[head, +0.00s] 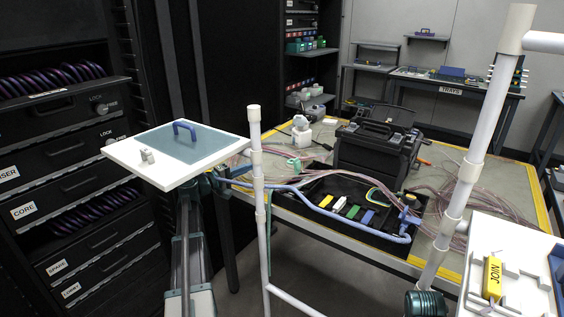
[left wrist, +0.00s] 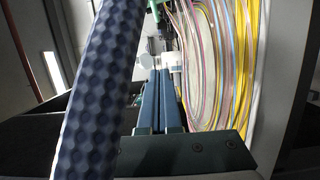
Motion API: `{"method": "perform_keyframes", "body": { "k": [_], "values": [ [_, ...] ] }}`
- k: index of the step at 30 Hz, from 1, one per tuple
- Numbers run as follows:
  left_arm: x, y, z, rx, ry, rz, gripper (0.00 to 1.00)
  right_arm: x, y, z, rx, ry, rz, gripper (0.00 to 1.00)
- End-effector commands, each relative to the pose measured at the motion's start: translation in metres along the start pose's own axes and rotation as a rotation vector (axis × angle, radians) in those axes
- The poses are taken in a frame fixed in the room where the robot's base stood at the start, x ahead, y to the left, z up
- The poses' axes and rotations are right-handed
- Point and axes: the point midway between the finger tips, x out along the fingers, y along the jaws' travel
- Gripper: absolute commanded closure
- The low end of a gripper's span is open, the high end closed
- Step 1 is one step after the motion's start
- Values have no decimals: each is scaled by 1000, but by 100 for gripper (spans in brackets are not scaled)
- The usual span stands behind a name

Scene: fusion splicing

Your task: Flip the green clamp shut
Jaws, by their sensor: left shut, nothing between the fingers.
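In the left wrist view my left gripper (left wrist: 158,104) is shut, its two long blue-grey fingers side by side with nothing between them. A bright green part (left wrist: 154,14) shows small at the top edge, beyond the fingertips; I cannot tell whether it is the green clamp or its position. A small white round part (left wrist: 174,62) sits by the fingertips; contact is unclear. In the head view a small pale green piece (head: 293,163) and a green block (head: 353,212) are on the workbench side; neither is clearly a clamp. I cannot make out either gripper in the head view.
A thick dimpled dark blue tube (left wrist: 100,85) crosses close before the wrist camera. Coiled coloured fibres (left wrist: 218,65) lie at its right. In the head view, a black tray (head: 318,190), a black case (head: 377,150) and loose fibres crowd the workbench (head: 470,157). White pipes (head: 258,170) stand in front.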

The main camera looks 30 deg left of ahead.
Motion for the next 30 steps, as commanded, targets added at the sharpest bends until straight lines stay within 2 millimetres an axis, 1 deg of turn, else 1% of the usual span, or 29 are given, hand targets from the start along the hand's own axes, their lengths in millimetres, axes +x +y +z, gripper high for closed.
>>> {"method": "perform_keyframes", "body": {
  "k": [5, 8, 11, 18, 23, 25, 30],
  "values": [
    [2, 0, 0, 0, -1, 0, 100, 0, 0, 0, 0, 0, 0, 50],
    [9, 0, 0, 0, -3, 0, 100, 0, 0, 0, 0, 0, 0, 50],
    [24, 0, -1, 0, -3, 0, 100, 0, 0, 0, 0, 0, 0, 50],
    [74, 0, -1, 0, -3, 0, 100, 0, 0, 0, 0, 0, 0, 50],
    [104, 0, -1, 0, -3, 0, 100, 1, 0, 0, 0, 0, 0, 50],
    [103, 0, 14, 0, -3, 0, 100, 1, 0, 0, 0, 0, 0, 50],
    [107, 0, 32, 0, -2, 0, 100, 1, 0, 0, 0, 0, 0, 50]
  ]
}}
